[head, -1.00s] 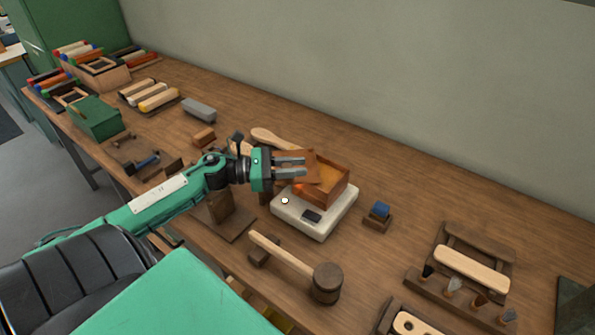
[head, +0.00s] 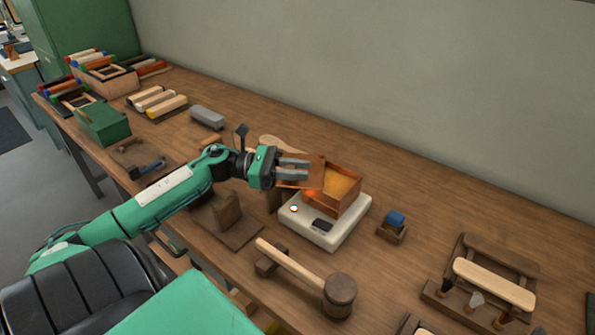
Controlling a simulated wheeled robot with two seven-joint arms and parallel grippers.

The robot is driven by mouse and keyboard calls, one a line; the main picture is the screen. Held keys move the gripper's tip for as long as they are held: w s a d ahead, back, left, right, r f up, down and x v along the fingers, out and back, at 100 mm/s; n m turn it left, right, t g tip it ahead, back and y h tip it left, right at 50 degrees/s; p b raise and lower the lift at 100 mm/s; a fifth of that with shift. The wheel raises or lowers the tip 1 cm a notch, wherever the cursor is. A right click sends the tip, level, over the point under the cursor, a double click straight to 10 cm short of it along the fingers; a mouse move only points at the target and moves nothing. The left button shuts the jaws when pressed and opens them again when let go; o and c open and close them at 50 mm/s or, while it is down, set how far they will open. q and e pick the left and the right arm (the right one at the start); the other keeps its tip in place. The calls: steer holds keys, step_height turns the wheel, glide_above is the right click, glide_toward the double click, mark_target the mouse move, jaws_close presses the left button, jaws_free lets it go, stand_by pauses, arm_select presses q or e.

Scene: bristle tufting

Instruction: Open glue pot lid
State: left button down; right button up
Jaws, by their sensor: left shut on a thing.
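The glue pot (head: 341,201) is an open wooden box with amber glue inside, standing on a white heater base (head: 331,235) with a dial and a dark panel. The brown lid (head: 312,170) is tilted at the pot's left side, off most of the opening. My left gripper (head: 294,172) reaches in from the left and is shut on the lid. An orange glow shows below the lid at the pot's left wall. I cannot tell whether the lid still touches the pot's rim. My right gripper is not in view.
A wooden mallet (head: 338,292) lies in front of the heater. A brush rack (head: 493,285) is at the lower right. A wooden stand (head: 229,212) is left of the heater.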

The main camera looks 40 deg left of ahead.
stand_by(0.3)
arm_select(q)
steer(key=c, duration=1.2)
jaws_free()
steer(key=shift+r, duration=10)
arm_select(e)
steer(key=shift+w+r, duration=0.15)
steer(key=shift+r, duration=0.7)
